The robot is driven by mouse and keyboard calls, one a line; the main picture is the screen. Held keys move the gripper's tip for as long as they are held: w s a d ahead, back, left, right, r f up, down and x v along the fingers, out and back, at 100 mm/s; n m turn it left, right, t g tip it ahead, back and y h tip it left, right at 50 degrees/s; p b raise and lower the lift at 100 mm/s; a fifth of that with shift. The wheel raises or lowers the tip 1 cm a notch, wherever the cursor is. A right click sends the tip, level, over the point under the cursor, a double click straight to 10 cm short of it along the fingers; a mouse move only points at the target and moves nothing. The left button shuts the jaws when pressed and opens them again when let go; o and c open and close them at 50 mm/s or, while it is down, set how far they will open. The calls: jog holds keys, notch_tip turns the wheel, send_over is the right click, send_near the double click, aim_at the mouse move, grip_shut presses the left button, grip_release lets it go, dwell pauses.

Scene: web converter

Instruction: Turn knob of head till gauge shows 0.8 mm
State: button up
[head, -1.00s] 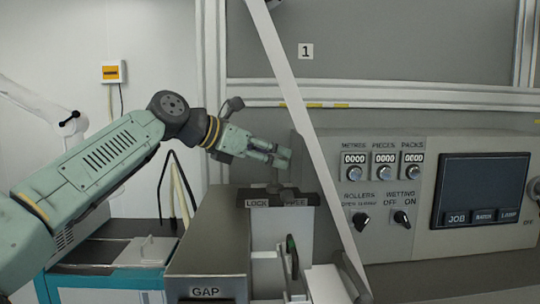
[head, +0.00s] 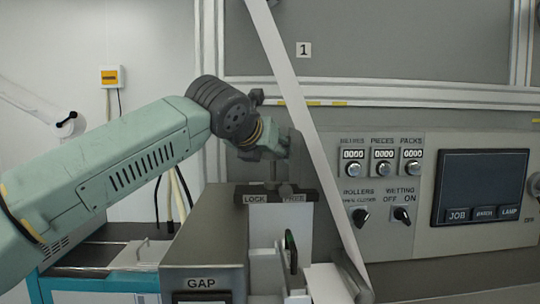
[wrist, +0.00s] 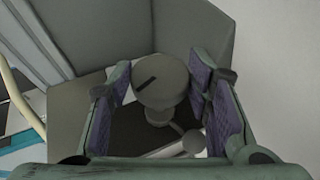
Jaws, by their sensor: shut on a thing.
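The round grey knob (wrist: 160,82), with a dark line on its top, stands between the finger pads of my gripper (wrist: 162,75) in the wrist view. My gripper is shut on it from both sides. In the head view my gripper (head: 274,152) is above the head, and its fingers mostly hide the knob. Below is the dark LOCK/FREE plate (head: 256,197). A ball-ended lever (wrist: 192,141) shows beside the knob's stem. The GAP housing (head: 203,262) is at the lower front; its gauge display (head: 203,297) is cut off by the picture edge and unreadable.
A slanted white strip (head: 305,130) crosses just right of my gripper. The control panel (head: 385,240), with counters, switches and a dark screen (head: 484,186), is to the right. A teal-sided unit (head: 100,283) stands at the lower left.

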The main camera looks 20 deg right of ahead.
jog(key=shift+s+d+f+n+t+y+b, duration=0.15)
jog(key=shift+n+t+y+b, duration=0.25)
jog(key=shift+n+y, duration=0.35)
jog(key=o, duration=1.1)
jog(key=v, duration=1.2)
jog(key=shift+s+d, duration=0.15)
